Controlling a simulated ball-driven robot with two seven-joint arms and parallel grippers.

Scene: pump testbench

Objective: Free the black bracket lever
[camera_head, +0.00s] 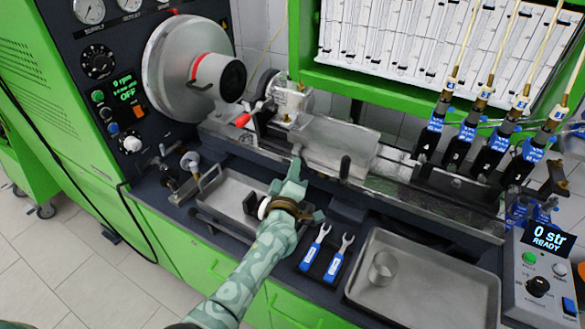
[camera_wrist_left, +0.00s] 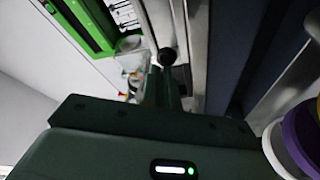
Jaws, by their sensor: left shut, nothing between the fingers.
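A black lever (camera_head: 345,168) stands up at the front of the bench rail, beside the grey metal plate (camera_head: 335,143). In the left wrist view a round black knob (camera_wrist_left: 167,57), likely this lever's end, shows just beyond my fingertips. My left gripper (camera_head: 296,168) is shut and empty, its fingers pointing at the rail a little left of the lever. In the left wrist view the closed fingers (camera_wrist_left: 165,85) are dark and end close to the knob; I cannot tell whether they touch it. My right gripper is not in view.
A white pump body with a red-tipped handle (camera_head: 243,119) sits on the rail behind my gripper. Two blue-handled wrenches (camera_head: 333,266) lie in front. A metal tray (camera_head: 430,300) holds a beaker (camera_head: 382,268). Black injectors with blue labels (camera_head: 491,150) stand at right.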

